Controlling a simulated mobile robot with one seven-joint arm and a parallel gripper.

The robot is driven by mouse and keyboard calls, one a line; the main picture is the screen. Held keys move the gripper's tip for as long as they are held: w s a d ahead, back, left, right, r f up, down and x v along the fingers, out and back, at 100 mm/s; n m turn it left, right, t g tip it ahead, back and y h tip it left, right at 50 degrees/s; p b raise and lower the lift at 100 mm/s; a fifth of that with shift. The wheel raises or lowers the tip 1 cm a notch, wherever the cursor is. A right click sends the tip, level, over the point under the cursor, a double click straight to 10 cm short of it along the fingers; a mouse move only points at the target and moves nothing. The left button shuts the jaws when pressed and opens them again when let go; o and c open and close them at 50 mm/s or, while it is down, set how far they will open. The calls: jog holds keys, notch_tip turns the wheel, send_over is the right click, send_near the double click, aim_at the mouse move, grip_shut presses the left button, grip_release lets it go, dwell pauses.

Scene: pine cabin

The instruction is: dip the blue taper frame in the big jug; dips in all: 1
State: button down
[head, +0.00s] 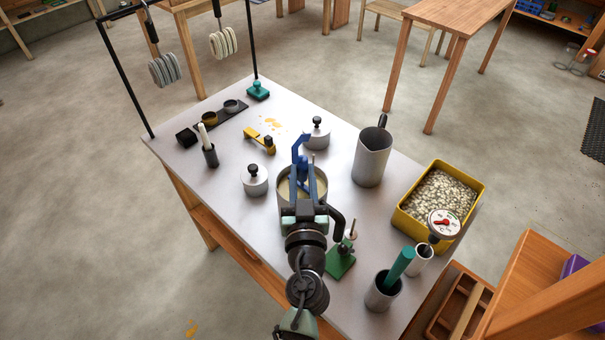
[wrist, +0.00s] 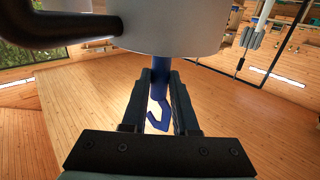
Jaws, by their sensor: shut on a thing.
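The blue taper frame (head: 301,150) rises above the mouth of a pale grey jug (head: 317,206) filled with cream liquid. My gripper (head: 305,207) is at this jug's near side, shut on the blue frame. In the wrist view the blue frame's hooked end (wrist: 157,115) shows between my fingers (wrist: 160,95), and the pale jug wall (wrist: 170,30) with its black handle fills the top. The frame's lower part is hidden by the jug and my gripper, so I cannot tell how deep it sits. A taller grey pitcher (head: 372,158) stands to the right.
A yellow bin of pale pellets (head: 477,190) and a dial thermometer (head: 444,223) are at right. Lidded pots (head: 255,180) and a mustard frame (head: 258,138) are left and behind.

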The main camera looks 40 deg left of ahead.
jog(key=shift+r, duration=0.1)
dwell(0.4)
notch_tip(320, 180, up, 16)
jog(key=p, duration=1.8)
jog(key=shift+p, duration=0.4)
dwell(3.0)
notch_tip(320, 180, up, 3)
jog(key=p, duration=0.3)
jog(key=shift+p, duration=0.4)
